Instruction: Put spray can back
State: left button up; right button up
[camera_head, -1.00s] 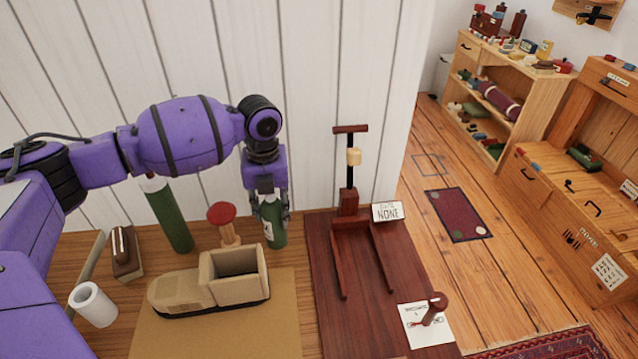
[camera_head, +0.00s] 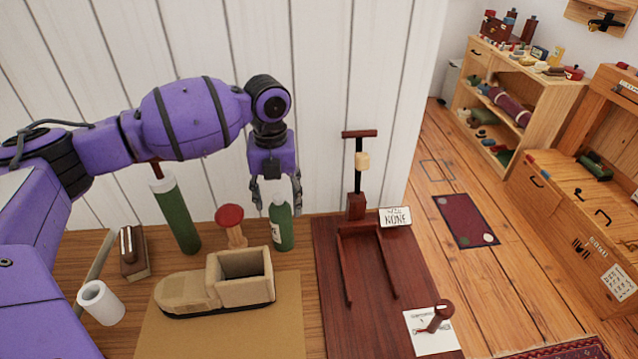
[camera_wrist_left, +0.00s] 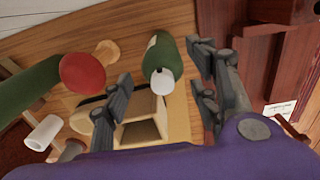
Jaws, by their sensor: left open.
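The spray can is a green bottle with a pale top (camera_head: 281,226). It stands upright on the wooden bench near the wall, between the red-topped knob and the dark red board. My left gripper (camera_head: 277,201) is open just above it, its fingers pointing down. In the left wrist view the can (camera_wrist_left: 162,62) shows between the two spread fingers (camera_wrist_left: 160,95), with no finger seen touching it. My right gripper is not in view.
A beige box-shaped wooden vehicle (camera_head: 239,276) stands in front of the can. The red-topped knob (camera_head: 231,222) and a tall green cylinder (camera_head: 176,215) stand to its left. A dark red board (camera_head: 370,300) with an upright frame lies to its right. A white cup (camera_head: 101,302) is at the left.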

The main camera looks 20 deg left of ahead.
pick_arm(q)
notch_tip(320, 180, up, 8)
jog(key=shift+d+f, duration=0.1)
dwell(0.4)
